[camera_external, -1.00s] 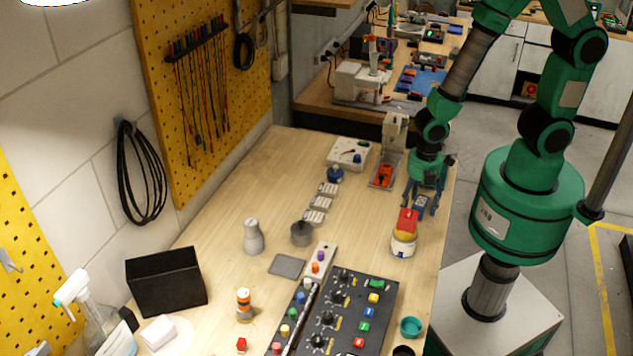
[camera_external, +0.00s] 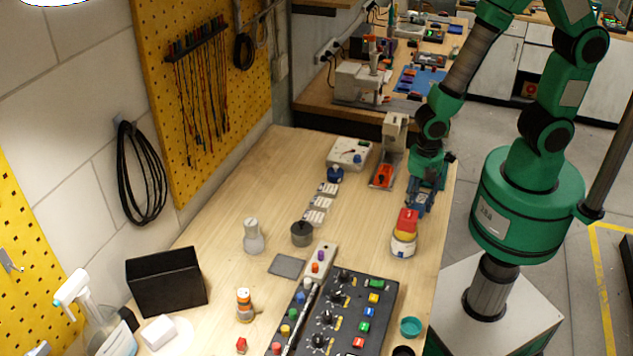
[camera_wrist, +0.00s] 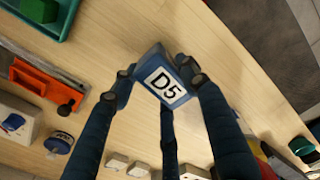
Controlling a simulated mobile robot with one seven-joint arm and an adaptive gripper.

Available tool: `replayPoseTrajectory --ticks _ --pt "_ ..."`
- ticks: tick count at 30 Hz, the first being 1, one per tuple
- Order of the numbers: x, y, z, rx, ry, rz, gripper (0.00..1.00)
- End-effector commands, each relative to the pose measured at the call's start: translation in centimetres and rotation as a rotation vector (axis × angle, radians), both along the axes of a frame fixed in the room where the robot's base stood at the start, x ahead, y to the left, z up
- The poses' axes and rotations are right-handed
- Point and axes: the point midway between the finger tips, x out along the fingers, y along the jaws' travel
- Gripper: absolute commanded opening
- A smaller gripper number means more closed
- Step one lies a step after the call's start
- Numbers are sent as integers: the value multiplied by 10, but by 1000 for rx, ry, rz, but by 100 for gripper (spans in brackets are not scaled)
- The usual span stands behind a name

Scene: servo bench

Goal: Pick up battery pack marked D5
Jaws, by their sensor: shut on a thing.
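The battery pack (camera_wrist: 165,88) is a blue block with a white label reading D5, seen in the wrist view. My gripper (camera_wrist: 158,80) has its dark blue fingers closed around it, with fingertips against its left and right sides. The label faces the wrist camera and is tilted in the picture. In the external view my gripper (camera_external: 418,206) points down over the right edge of the bench, and the pack is mostly hidden among the fingers. I cannot tell whether the pack touches the bench top.
A red and yellow stop button (camera_external: 404,238) on a light base stands just in front of my gripper. An orange-red part on a grey stand (camera_external: 382,180) is close on the left. A black control panel (camera_external: 352,310) lies nearer the camera. The bench middle (camera_external: 255,190) is clear.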

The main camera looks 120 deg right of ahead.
Motion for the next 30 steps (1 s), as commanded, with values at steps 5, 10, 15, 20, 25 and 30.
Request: replayPoseTrajectory --ticks 5,10,15,20,25,30 --pt "1 0 25 -1 -3 0 13" --pt "-25 8 27 0 0 0 13" --pt "-57 18 30 0 0 0 13" --pt "-90 27 34 -1 -1 0 13" --pt "-122 37 37 -1 -2 0 13" --pt "-138 42 39 0 -3 0 13"
